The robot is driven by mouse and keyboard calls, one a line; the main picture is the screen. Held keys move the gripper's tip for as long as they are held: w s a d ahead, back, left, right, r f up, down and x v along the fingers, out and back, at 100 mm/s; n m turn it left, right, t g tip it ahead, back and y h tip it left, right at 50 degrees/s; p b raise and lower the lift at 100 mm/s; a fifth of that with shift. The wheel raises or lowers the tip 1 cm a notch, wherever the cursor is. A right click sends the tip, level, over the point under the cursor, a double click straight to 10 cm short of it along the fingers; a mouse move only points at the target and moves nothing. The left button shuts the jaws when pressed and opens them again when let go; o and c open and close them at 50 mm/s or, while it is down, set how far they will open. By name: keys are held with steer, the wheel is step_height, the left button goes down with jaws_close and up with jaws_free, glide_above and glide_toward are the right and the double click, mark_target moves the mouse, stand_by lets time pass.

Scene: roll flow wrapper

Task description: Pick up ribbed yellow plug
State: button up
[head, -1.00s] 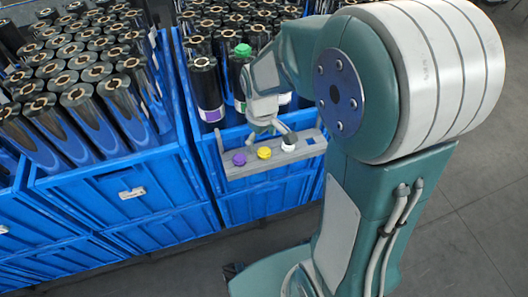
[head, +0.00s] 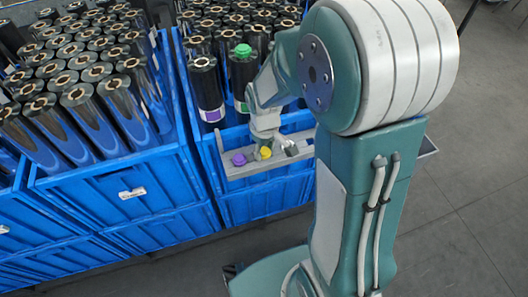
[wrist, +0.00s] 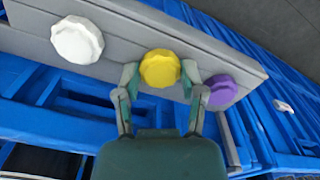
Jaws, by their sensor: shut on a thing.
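The ribbed yellow plug (head: 265,153) sits on the grey rack (head: 250,170), between the purple plug (head: 239,159) and the white plug. In the wrist view the yellow plug (wrist: 160,68) lies between the two fingertips of my gripper (wrist: 160,78), with the white plug (wrist: 77,40) to the left and the purple plug (wrist: 220,91) to the right. My gripper (head: 268,146) is shut on the yellow plug, and the plug still appears to be at the rack. In the head view the fingers cover part of the yellow plug and obscure the white one.
The rack is at the front edge of a blue crate (head: 245,207) full of dark rolls. One roll behind my gripper carries a green plug (head: 243,50). Another blue crate (head: 110,195) of rolls stands to the left. Grey floor is open at the right.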

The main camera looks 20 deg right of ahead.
mark_target(264, 151)
steer(key=shift+r, duration=0.1)
steer(key=shift+r, duration=0.25)
step_height(264, 151, up, 3)
steer(key=shift+f, duration=0.2)
steer(key=s+r, duration=0.9)
steer(key=s, duration=0.5)
steer(key=shift+a+r, duration=0.4)
